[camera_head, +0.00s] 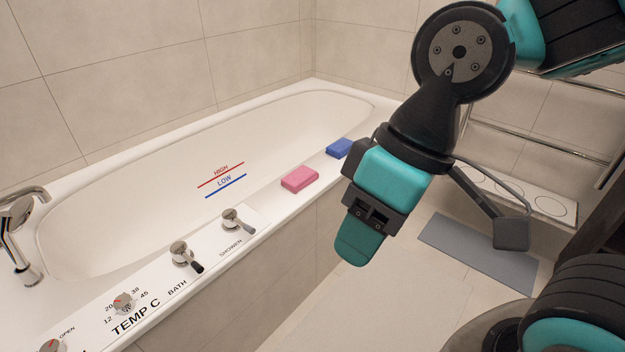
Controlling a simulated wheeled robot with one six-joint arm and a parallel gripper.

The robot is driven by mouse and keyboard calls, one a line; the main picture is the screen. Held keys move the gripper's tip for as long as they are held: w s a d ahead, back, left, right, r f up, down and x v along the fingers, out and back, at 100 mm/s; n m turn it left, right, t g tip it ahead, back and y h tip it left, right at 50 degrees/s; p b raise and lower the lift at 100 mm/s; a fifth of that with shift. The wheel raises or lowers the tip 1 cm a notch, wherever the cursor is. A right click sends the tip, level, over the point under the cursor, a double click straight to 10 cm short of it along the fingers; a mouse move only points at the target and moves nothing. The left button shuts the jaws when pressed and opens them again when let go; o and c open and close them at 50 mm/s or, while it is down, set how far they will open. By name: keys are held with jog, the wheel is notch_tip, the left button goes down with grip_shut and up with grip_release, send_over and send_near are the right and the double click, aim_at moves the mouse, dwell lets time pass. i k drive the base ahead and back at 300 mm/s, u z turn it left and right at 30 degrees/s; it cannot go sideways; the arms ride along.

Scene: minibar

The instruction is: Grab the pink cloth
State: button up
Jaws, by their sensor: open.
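The pink cloth (300,179) is a small folded block lying on the near rim of the bathtub, left of my gripper. My gripper (357,242) hangs from the arm at the right of the tub's near edge and points downward. It is open and empty, apart from the cloth. One teal finger shows clearly; the other is mostly hidden behind it.
A blue cloth (340,148) lies farther along the same rim of the bathtub (130,297). Shower and bath levers (232,219) and a temperature knob (124,303) stand on the rim at left. A grey mat (478,255) lies on the floor at right.

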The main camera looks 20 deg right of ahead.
aim_at(297, 180)
jog(key=i, duration=1.05)
jog(key=u, duration=0.7)
